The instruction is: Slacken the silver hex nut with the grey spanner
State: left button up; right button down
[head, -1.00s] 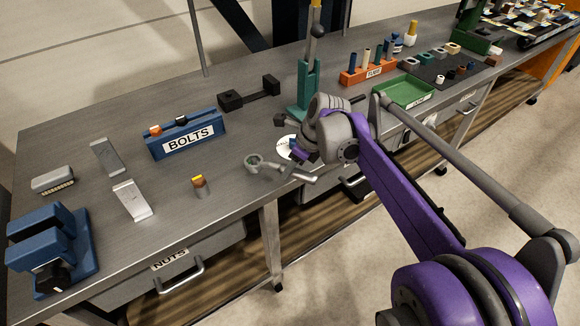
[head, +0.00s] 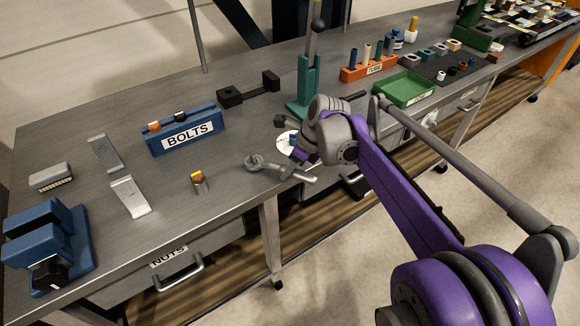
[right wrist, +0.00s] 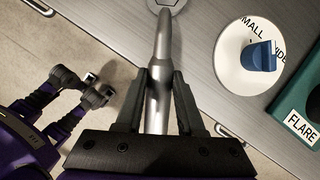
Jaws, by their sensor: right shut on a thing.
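The grey spanner (head: 276,168) is held level close to the bench, its ring end pointing left in the head view. The right wrist view shows its handle (right wrist: 160,65) running up from between the fingers to the ring end, cut by the top edge. My right gripper (right wrist: 161,75) is shut on the handle; in the head view its fingers are partly hidden by my purple wrist. A pale round shape with a darker middle (head: 254,161) shows at the ring end. I cannot tell whether the silver hex nut is inside it.
A white dial with a blue knob (right wrist: 262,57) lies close right of the spanner; a green FLARE stand (head: 303,88) is behind it. A small orange-topped piece (head: 198,180) stands to the left. The blue BOLTS rack (head: 184,130) is farther back. Bare bench lies between.

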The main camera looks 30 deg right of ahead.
jog(key=shift+f, duration=0.15)
jog(key=shift+d, duration=0.1)
jog(key=shift+w+d+n, duration=0.3)
jog(key=shift+n, duration=0.2)
dwell(0.3)
jog(key=shift+w+d+n+g+y+p, duration=0.3)
jog(key=shift+w+d+n, duration=0.05)
jog(key=shift+n, duration=0.25)
jog(key=shift+d, duration=0.1)
jog(key=shift+w+d+n, duration=0.3)
jog(key=shift+w+n, duration=0.05)
jog(key=shift+n, duration=0.15)
dwell(0.4)
